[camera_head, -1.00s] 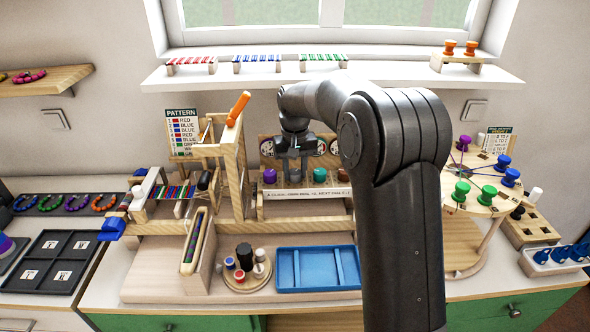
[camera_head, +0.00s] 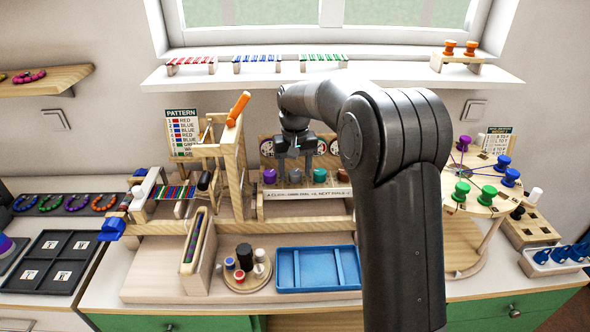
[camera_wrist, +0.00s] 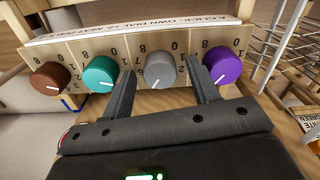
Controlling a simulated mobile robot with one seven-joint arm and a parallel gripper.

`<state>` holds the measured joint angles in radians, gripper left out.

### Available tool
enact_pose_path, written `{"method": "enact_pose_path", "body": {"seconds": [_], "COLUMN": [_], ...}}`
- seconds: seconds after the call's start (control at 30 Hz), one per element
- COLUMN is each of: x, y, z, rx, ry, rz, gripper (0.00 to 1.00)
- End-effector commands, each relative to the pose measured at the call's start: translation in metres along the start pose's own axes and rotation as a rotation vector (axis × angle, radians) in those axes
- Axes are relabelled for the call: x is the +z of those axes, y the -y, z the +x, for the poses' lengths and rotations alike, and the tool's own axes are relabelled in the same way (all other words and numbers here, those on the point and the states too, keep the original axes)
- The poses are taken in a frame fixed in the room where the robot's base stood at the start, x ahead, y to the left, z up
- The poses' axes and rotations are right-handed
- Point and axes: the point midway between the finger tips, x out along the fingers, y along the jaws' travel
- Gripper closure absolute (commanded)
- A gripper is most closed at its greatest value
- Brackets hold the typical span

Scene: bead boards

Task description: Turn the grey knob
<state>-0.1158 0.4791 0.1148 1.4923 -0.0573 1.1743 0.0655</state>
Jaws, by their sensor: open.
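The grey knob (camera_wrist: 160,69) sits in a row on a wooden dial panel (camera_wrist: 140,48), between a teal knob (camera_wrist: 100,73) and a purple knob (camera_wrist: 222,66). It has a white pointer line; numbers are printed around it. In the head view the grey knob (camera_head: 295,178) is below my gripper (camera_head: 295,162). My gripper (camera_wrist: 160,72) is open and empty, its fingers spread to either side of the grey knob in the wrist view. Whether the fingertips reach down to the knob's level is hard to tell.
A brown knob (camera_wrist: 50,78) ends the row on the teal side. A wire rack (camera_wrist: 285,45) stands close by on the purple side. In the head view, a wooden frame with an orange handle (camera_head: 238,108) stands left of the panel, and a blue tray (camera_head: 318,268) lies in front.

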Motion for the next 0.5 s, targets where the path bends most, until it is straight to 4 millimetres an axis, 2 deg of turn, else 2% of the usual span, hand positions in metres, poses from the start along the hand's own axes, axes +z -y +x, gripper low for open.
{"method": "enact_pose_path", "body": {"seconds": [0.17,0.3,0.5], "x": [-0.001,-0.001,-0.001], "y": [0.0,0.0,0.0], "z": [-0.024,-0.054,-0.089], "rx": [0.0,0.0,0.0], "ry": [-0.005,-0.006,-0.003], "rz": [0.0,0.0,0.0], "gripper": [0.45,0.45,0.45]}}
